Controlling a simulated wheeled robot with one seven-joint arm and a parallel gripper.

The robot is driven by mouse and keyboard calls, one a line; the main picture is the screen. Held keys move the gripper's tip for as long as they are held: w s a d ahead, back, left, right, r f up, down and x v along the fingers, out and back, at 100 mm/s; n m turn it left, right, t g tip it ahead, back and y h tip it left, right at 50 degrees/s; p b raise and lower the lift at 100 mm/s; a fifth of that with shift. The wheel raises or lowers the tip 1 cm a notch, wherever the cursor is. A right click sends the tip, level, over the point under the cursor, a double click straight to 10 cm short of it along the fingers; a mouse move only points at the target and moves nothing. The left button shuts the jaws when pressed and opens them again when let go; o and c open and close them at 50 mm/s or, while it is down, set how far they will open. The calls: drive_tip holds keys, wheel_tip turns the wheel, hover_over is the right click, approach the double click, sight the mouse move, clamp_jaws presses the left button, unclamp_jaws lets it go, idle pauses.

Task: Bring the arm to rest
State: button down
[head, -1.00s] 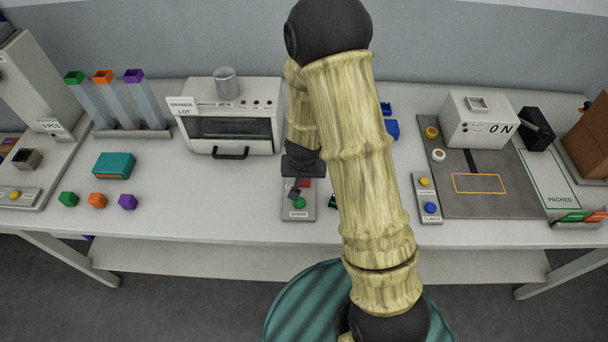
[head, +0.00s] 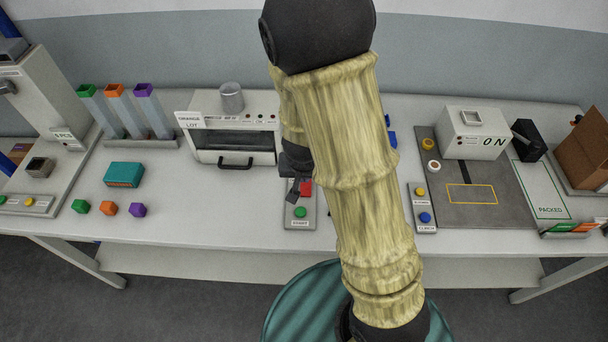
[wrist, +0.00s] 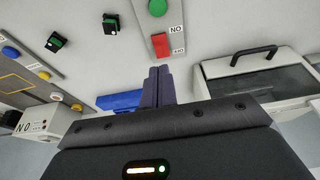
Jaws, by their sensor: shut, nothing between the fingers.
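My gripper (head: 292,193) is shut and empty. In the head view it hangs over the button panel (head: 301,224) in the middle of the table, partly hidden by my own arm. In the wrist view its closed fingers (wrist: 158,86) point toward the panel's red button (wrist: 161,45), with the green button (wrist: 158,7) beyond. I cannot tell the exact gap to the panel; the fingers do not visibly touch anything.
An oven-like box (head: 235,139) stands left of the gripper. A blue bin (wrist: 119,101) is beside the fingers in the wrist view. A grey mat with a white ON box (head: 472,133) is at right. Coloured blocks and a teal box (head: 124,175) lie at left.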

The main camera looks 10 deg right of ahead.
drive_tip(key=shift+s+r, duration=0.5)
drive_tip(key=shift+r, duration=0.2)
drive_tip(key=shift+w+a, duration=0.1)
drive_tip(key=s+d+r+n+y, duration=0.1)
drive_tip(key=s+d+r+n, duration=0.2)
drive_tip(key=s+r, duration=0.5)
drive_tip(key=shift+s+d+r+g, duration=0.25)
drive_tip(key=shift+d+r+g, duration=0.15)
drive_tip(key=shift+d+r, duration=0.45)
